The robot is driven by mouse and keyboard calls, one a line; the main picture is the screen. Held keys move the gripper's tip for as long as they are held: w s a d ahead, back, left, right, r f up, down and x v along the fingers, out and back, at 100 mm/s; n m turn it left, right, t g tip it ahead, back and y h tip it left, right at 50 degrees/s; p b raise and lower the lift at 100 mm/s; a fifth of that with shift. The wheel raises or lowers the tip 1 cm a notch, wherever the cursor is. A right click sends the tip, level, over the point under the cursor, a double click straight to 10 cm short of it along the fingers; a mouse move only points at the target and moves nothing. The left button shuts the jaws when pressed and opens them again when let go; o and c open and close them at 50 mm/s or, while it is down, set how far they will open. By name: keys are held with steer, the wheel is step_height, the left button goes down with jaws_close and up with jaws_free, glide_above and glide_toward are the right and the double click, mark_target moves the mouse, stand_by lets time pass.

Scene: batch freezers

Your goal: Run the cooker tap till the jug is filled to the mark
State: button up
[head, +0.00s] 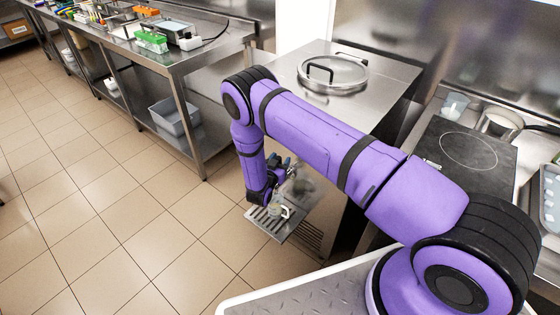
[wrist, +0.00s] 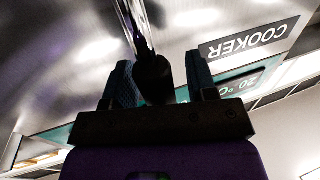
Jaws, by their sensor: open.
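The cooker (head: 400,75) is a steel cabinet with a round lidded opening on top. In the wrist view, its front carries an inverted "COOKER" label (wrist: 250,39). My gripper (wrist: 160,78) is open, with one blue-padded finger on each side of a dark tap handle (wrist: 154,80). I cannot tell whether the fingers touch it. In the head view, my gripper (head: 282,163) is low at the cooker's front, partly hidden by my arm. Just below it, a small clear jug (head: 276,207) stands on the slotted drip tray (head: 264,224). Its mark and fill level are too small to read.
A steel bench (head: 175,58) with green and orange items stands at the back left, a grey bin (head: 174,115) on its lower shelf. A black hob (head: 462,148) and a clear cup (head: 455,105) are at the right. The tiled floor at left is clear.

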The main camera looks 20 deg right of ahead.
steer(key=shift+c, duration=0.2)
jaws_close()
steer(key=shift+s+a+n+t+h, duration=0.2)
steer(key=shift+s+a+t+h, duration=0.15)
steer(key=shift+a+t+h, duration=0.2)
steer(key=shift+s+a+n+t+h, duration=0.2)
steer(key=shift+s+a+t+h, duration=0.15)
steer(key=shift+a+t+h, duration=0.15)
steer(key=shift+o, duration=0.2)
jaws_free()
steer(key=v, duration=1)
steer(key=shift+s+a, duration=0.25)
steer(key=shift+s, duration=0.1)
